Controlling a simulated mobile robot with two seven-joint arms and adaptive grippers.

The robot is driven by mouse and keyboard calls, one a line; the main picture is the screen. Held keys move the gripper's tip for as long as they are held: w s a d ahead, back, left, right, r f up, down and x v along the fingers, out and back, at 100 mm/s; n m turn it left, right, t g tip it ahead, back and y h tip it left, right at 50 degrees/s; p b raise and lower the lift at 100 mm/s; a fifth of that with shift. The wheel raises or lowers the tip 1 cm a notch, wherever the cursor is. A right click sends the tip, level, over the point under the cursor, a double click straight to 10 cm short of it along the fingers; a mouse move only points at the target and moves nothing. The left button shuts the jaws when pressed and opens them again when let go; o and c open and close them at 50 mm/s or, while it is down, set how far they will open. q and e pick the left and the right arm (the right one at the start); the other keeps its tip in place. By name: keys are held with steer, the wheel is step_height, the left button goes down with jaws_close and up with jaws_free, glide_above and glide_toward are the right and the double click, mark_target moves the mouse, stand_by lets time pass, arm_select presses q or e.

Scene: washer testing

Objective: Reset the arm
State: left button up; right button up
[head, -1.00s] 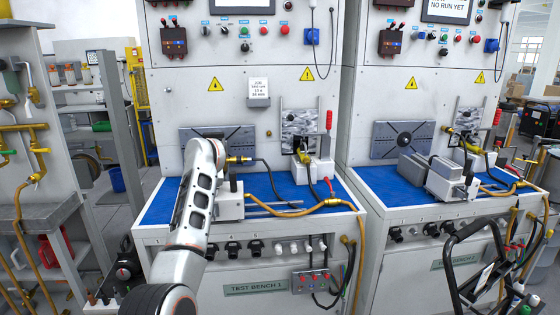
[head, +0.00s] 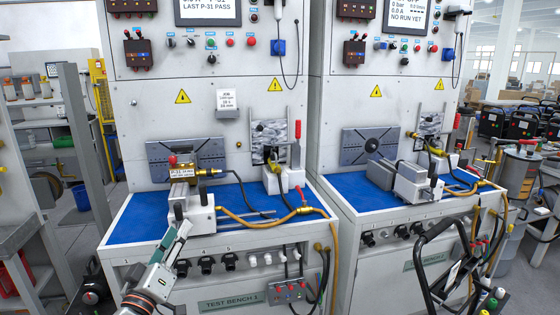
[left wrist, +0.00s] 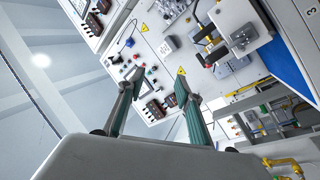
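My left arm comes in low at the left of the head view. My left gripper (head: 178,238) is in front of the left end of Test Bench 1 (head: 228,262), near its front edge. In the left wrist view the two green-padded fingers (left wrist: 155,92) stand well apart with nothing between them, so it is open and empty. The wrist view is strongly tilted and shows the bench panels beyond the fingers. My right gripper is in neither view.
On the blue bench top a clamp fixture (head: 190,215) holds a brass fitting with a small label. A red-handled toggle clamp (head: 296,155) stands to its right, with a yellow hose (head: 265,223) along the front. A black handle frame (head: 430,262) stands front right.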

arm_select(q)
steer(key=s+d+f+m+g, duration=0.1)
steer(key=s+f+m+g, duration=0.35)
steer(key=s+f, duration=0.35)
steer(key=s+f+m+g, duration=0.4)
steer(key=s+f+m, duration=0.15)
steer(key=f, duration=0.55)
steer(key=s+a+f+m+g+y, duration=0.1)
steer(key=s+a+f+g+y, duration=0.25)
steer(key=s+a, duration=0.4)
steer(key=s+a+f+m+g+y, duration=0.15)
steer(key=s+a+y, duration=0.25)
steer(key=s, duration=0.7)
steer(key=w+d+f+n+t+h, duration=0.1)
steer(key=d+f+n+t+h, duration=0.2)
steer(key=d+f+h, duration=0.4)
steer(key=shift+w+d+f, duration=0.25)
steer(key=shift+d+f, duration=3.25)
steer(key=shift+d, duration=0.95)
steer(key=shift+t, duration=0.25)
